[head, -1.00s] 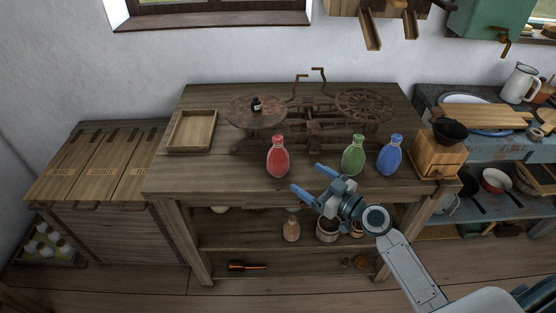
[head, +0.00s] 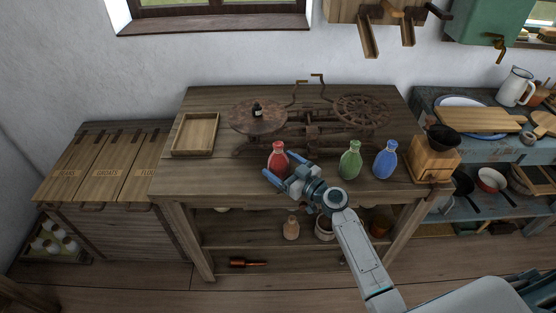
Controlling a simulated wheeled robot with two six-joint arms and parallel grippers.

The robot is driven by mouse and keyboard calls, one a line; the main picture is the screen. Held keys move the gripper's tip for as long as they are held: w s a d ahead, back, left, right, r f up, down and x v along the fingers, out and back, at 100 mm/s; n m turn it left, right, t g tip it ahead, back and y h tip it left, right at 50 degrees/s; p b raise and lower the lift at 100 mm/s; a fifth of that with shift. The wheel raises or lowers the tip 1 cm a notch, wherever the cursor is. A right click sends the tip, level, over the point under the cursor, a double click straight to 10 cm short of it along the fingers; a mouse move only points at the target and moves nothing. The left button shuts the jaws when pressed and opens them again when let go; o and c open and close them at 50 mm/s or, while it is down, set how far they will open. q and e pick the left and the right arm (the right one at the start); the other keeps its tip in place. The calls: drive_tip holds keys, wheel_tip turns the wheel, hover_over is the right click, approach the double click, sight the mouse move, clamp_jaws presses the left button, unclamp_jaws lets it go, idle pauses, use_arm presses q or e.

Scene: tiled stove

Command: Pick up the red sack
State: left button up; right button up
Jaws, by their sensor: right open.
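The red sack (head: 278,157) stands upright near the front edge of the wooden table (head: 225,187). It is a small bottle-shaped bag with a pale tied neck. My right gripper (head: 287,176) is open and close to it. One blue finger is in front of the sack's lower left and the other is at its right. The gripper hides the sack's lower part, and I cannot tell whether the fingers touch it. My left gripper is out of view.
A green sack (head: 350,161) and a blue sack (head: 385,161) stand to the right. An old scale (head: 310,128) with a dark weight (head: 257,109) is behind. A wooden tray (head: 195,134) lies left; a coffee grinder (head: 434,160) stands right. Table surface between tray and red sack is clear.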

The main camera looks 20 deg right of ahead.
drive_tip(key=shift+w, duration=0.15)
drive_tip(key=c, duration=1.2)
drive_tip(key=shift+r, duration=0.1)
